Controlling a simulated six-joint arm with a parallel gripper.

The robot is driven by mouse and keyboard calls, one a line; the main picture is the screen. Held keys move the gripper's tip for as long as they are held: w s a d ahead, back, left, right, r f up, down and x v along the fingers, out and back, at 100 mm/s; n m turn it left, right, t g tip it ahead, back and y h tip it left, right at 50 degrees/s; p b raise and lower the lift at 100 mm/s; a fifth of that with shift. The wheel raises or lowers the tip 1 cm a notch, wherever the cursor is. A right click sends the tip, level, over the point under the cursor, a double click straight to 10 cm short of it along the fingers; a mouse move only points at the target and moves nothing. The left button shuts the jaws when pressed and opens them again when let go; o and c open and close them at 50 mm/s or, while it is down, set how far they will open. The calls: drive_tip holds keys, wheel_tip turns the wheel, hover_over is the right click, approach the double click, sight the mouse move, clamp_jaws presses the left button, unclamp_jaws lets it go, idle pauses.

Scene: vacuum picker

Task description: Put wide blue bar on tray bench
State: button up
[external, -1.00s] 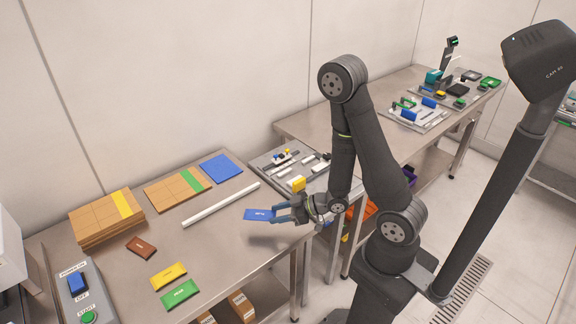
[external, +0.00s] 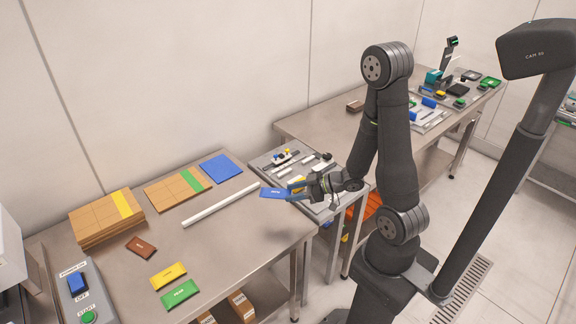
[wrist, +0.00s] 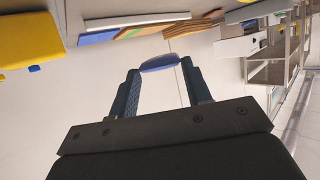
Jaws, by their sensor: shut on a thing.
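The wide blue bar (external: 273,193) is held in the air near the right end of the front bench, close to the grey parts tray. It also shows in the wrist view (wrist: 160,62) between the fingertips. My gripper (external: 291,192) is shut on one end of the bar, and the rest of it sticks out to the left. In the wrist view my gripper (wrist: 160,78) has one finger on each side of it. The grey parts tray (external: 262,161) is partly hidden behind my gripper. I cannot tell for sure which bench is the tray bench.
A white rod (external: 221,204), a blue square sheet (external: 221,168), a yellow bar (external: 168,276), a green bar (external: 180,294) and a brown block (external: 141,247) lie on the front bench (external: 232,245). A back bench (external: 330,122) carries more trays; its near left part is mostly clear.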

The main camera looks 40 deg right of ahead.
sight(263, 237)
drive_tip(key=w+d+m+t+h, duration=0.1)
drive_tip(key=w+d+m+h, duration=0.1)
drive_tip(key=w, duration=0.3)
drive_tip(key=w+d+f+m+t+h, duration=0.1)
drive_tip(key=w+d+m+h, duration=0.2)
drive_tip(key=w, duration=0.2)
drive_tip(key=w+d+m+t+h, duration=0.1)
drive_tip(key=w+d+m+h, duration=0.2)
drive_tip(key=w, duration=0.2)
drive_tip(key=shift+w+d+f+t, duration=0.15)
drive_tip(key=shift+w+d+t, duration=0.15)
drive_tip(key=shift+d, duration=0.05)
drive_tip(key=shift+w+d+m+h, duration=0.25)
drive_tip(key=shift+w+m+h, duration=0.1)
drive_tip(key=shift+h, duration=0.25)
